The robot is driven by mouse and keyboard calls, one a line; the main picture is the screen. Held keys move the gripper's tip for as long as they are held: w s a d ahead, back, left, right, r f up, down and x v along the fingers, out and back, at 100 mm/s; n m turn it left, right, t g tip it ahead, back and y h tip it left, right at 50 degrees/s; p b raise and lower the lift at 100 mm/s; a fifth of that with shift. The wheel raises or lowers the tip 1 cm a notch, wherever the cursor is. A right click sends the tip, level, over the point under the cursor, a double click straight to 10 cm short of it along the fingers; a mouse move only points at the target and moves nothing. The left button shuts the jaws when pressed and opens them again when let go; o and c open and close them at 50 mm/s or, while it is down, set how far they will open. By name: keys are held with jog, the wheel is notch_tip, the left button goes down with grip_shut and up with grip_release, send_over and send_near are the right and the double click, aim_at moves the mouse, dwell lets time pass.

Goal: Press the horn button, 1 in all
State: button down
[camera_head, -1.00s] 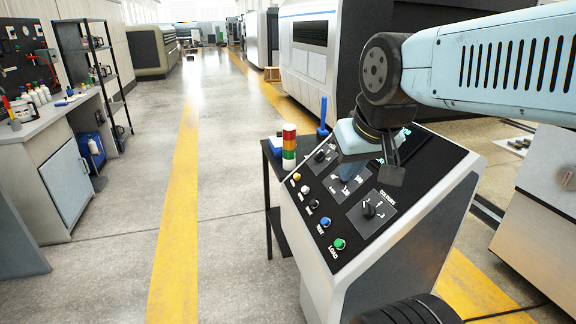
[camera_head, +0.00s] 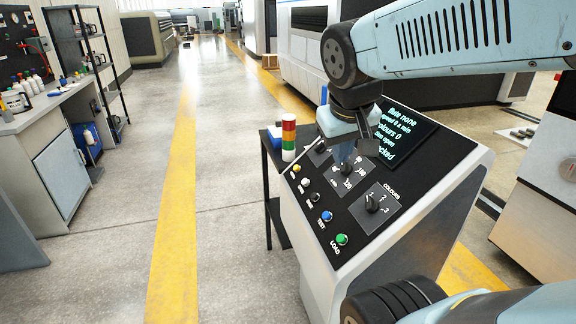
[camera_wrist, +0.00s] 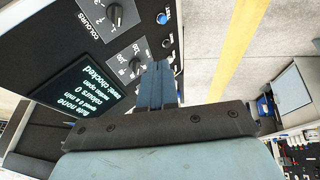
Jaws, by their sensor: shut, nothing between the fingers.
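The slanted black control panel (camera_head: 400,205) carries a column of round buttons along its left edge. These are a yellow button (camera_head: 296,168), a white button (camera_head: 305,182), a black button (camera_head: 314,198), a blue button (camera_head: 327,215) marked TEST and a green button (camera_head: 341,239) marked LOAD. I cannot read which is marked horn. My gripper (camera_head: 346,163) is shut and empty, pointing down over the middle dial area. In the wrist view its fingers (camera_wrist: 157,68) hide part of the panel beside the middle knob (camera_wrist: 135,66); the blue button (camera_wrist: 163,18) shows beyond.
A COLOURS knob (camera_head: 373,204) and a lit screen (camera_head: 404,133) share the panel. A yellow floor line (camera_head: 172,200) crosses open floor further left. A workbench (camera_head: 50,160) stands at far left.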

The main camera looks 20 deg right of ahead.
aim_at(296, 167)
jog(key=w+d+f+n+h, duration=0.2)
jog(key=w+f+h, duration=0.15)
jog(key=w, duration=0.55)
jog(key=w+d+f+n+h, duration=0.15)
jog(key=w+h, duration=0.25)
jog(key=w, duration=0.5)
jog(key=w+a+f+n+t, duration=0.2)
jog(key=w+a+f, duration=0.3)
jog(key=w, duration=0.3)
jog(key=w+a+f+n+t, duration=0.3)
jog(key=w+f, duration=0.3)
jog(key=w, duration=0.3)
jog(key=shift+w+a+t, duration=0.25)
jog(key=shift+a+t, duration=0.05)
jog(key=shift+a, duration=0.55)
jog(key=shift+f, duration=0.15)
jog(key=shift+d+f, duration=2.95)
jog(key=shift+f, duration=0.25)
jog(key=shift+s+d+f, duration=0.1)
jog(key=shift+d+f, duration=0.55)
jog(key=shift+d, duration=0.05)
jog(key=shift+a+r, duration=0.7)
jog(key=shift+r, duration=0.05)
